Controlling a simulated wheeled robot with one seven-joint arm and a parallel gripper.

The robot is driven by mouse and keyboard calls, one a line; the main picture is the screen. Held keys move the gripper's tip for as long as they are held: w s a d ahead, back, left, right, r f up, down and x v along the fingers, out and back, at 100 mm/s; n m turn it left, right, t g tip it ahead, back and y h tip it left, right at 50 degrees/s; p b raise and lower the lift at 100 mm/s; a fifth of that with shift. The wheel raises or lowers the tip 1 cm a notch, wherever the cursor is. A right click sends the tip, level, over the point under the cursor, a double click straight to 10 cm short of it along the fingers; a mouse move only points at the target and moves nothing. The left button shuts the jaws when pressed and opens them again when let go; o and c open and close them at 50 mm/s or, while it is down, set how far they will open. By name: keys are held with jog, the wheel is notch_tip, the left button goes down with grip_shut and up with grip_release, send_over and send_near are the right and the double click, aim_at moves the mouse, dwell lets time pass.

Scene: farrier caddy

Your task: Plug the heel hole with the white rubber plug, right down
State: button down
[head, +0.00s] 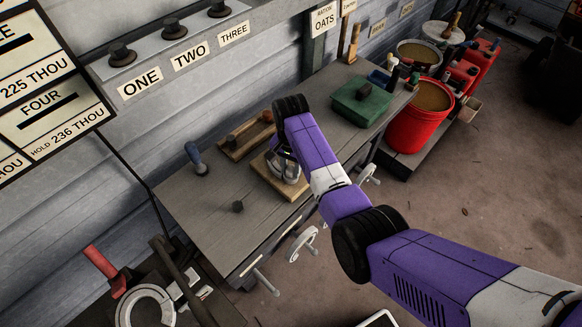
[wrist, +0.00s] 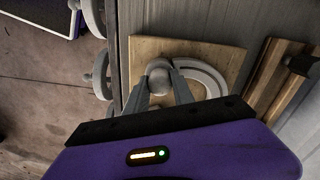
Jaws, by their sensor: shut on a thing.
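My gripper (wrist: 159,78) is shut on the white rubber plug (wrist: 158,73), which shows as a pale rounded piece between the two fingertips. A grey horseshoe (wrist: 213,82) lies on a square wooden board (wrist: 233,58). The plug is over the board, beside the curve of the shoe. The heel hole is hidden, and I cannot tell whether the plug touches it. In the head view, my gripper reaches down over the board (head: 267,186) at the bench's front edge. The horseshoe (head: 292,176) shows there partly behind the fingers; the plug cannot be made out.
A wooden tray (head: 236,151) with dark blocks lies behind the board. A green box (head: 362,104) stands at the right. The bench's left part is mostly clear.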

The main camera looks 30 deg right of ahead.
aim_at(291, 168)
jog(key=shift+f, duration=0.2)
jog(key=c, duration=1)
grip_release()
jog(key=shift+f, duration=0.1)
notch_tip(291, 168, up, 8)
jog(key=shift+b, duration=0.3)
jog(key=shift+c, duration=0.2)
